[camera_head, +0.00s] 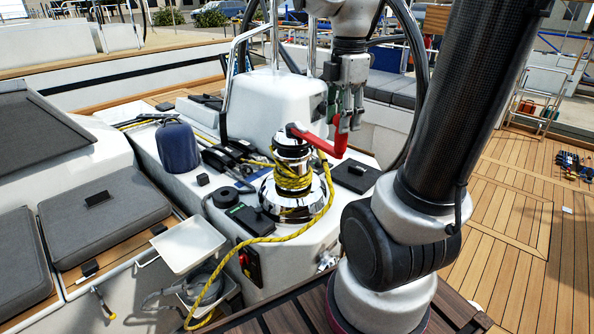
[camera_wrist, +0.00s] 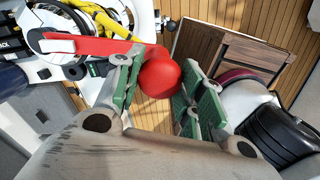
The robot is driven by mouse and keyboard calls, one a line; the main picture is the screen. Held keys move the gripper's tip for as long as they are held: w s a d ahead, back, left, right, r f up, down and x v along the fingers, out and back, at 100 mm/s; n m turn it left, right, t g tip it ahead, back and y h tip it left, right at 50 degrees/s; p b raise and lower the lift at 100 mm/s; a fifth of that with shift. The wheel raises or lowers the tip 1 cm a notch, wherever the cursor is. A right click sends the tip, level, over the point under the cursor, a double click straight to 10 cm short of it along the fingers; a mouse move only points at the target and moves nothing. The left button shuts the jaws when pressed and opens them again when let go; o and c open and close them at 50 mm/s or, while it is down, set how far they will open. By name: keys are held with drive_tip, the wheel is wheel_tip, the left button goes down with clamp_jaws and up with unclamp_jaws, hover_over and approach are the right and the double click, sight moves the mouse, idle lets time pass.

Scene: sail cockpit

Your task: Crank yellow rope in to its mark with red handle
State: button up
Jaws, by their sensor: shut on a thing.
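A chrome winch (camera_head: 291,178) stands on the white cockpit coaming with several turns of yellow rope (camera_head: 291,184) around its drum. The rope's tail hangs down over the coaming's front edge. A red handle (camera_head: 318,139) sits in the winch's top, its arm reaching right. My gripper (camera_head: 343,128) is above the right end of the handle, pointing down, with its fingers at the grip. In the wrist view, the handle's red knob (camera_wrist: 160,75) is between the green-padded fingers of my gripper (camera_wrist: 160,98). The rope's mark cannot be made out.
A blue container (camera_head: 178,147) stands left of the winch. A white tray (camera_head: 187,245) sits at the coaming's front left. Grey cushions (camera_head: 90,215) lie at the left. A dark flat box (camera_head: 355,176) lies right of the winch. The wooden deck (camera_head: 510,215) at the right is mostly clear.

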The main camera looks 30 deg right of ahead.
drive_tip(key=shift+a+m, duration=1)
drive_tip(key=shift+a, duration=0.7)
drive_tip(key=shift+a, duration=0.1)
drive_tip(key=a, duration=0.1)
drive_tip(key=a+m, duration=0.2)
drive_tip(key=a, duration=0.1)
drive_tip(key=shift+w, duration=0.3)
drive_tip(key=shift+w+a+m, duration=0.25)
drive_tip(key=shift+a+m, duration=0.25)
drive_tip(key=shift+a, duration=0.15)
drive_tip(key=shift+w+a+m, duration=0.3)
drive_tip(key=shift+a+m, duration=0.2)
drive_tip(key=shift+a, duration=0.2)
drive_tip(key=shift+w+a+m, duration=0.25)
drive_tip(key=shift+a+m, duration=0.25)
drive_tip(key=shift+a, duration=0.15)
drive_tip(key=shift+w+a+m, duration=0.6)
drive_tip(key=shift+a, duration=0.3)
drive_tip(key=shift+w+a+m, duration=0.6)
drive_tip(key=shift+a, duration=0.25)
